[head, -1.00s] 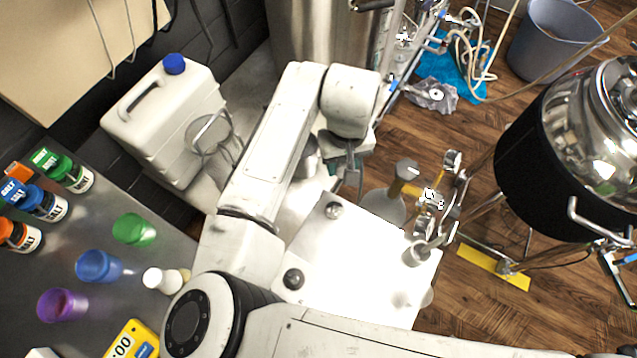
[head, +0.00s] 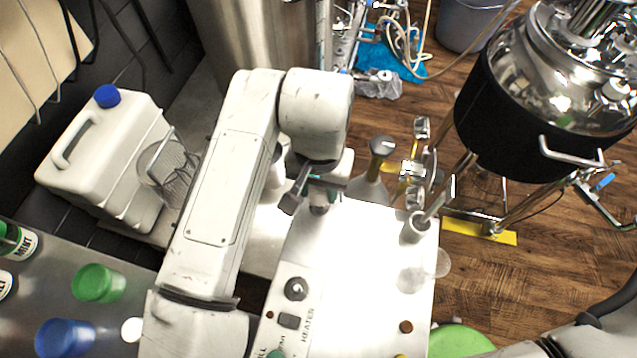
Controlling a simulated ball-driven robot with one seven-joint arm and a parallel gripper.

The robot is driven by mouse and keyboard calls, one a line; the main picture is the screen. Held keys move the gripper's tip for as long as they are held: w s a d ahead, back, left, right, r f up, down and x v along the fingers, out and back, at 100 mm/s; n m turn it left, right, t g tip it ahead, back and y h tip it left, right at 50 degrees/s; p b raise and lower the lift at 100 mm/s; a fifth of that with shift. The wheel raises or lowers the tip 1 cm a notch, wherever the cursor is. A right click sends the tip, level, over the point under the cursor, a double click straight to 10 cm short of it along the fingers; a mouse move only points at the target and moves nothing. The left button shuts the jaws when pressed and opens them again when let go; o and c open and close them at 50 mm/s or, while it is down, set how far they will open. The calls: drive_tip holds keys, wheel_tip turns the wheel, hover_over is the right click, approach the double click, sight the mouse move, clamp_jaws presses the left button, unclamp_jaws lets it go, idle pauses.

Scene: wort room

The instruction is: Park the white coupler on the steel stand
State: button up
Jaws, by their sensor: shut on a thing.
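My gripper (head: 308,196) hangs above the far left part of a bright white worktop (head: 368,275), with dark fingertips and a bit of teal showing under my wrist. It is shut on a small pale thing, which I take for the white coupler; my wrist and fingers hide most of it, so its shape and tilt cannot be told. A shiny steel stand (head: 428,185) with several clamp-like heads rises at the worktop's right edge, beside a short grey cylinder (head: 414,228). My gripper is to the left of this stand and apart from it.
A grey-capped flask (head: 381,146) stands behind the worktop. A black-jacketed steel kettle (head: 520,115) is at the right. Green (head: 98,283) and blue cups are at lower left.

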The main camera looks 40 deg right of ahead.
sight(319, 198)
drive_tip(key=shift+f+b, duration=0.85)
drive_tip(key=shift+f, duration=0.5)
drive_tip(key=shift+f, duration=0.65)
idle(0.8)
drive_tip(key=o, duration=0.8)
drive_tip(key=shift+r, duration=0.15)
drive_tip(key=shift+r+p, duration=4.6)
drive_tip(key=shift+r, duration=0.85)
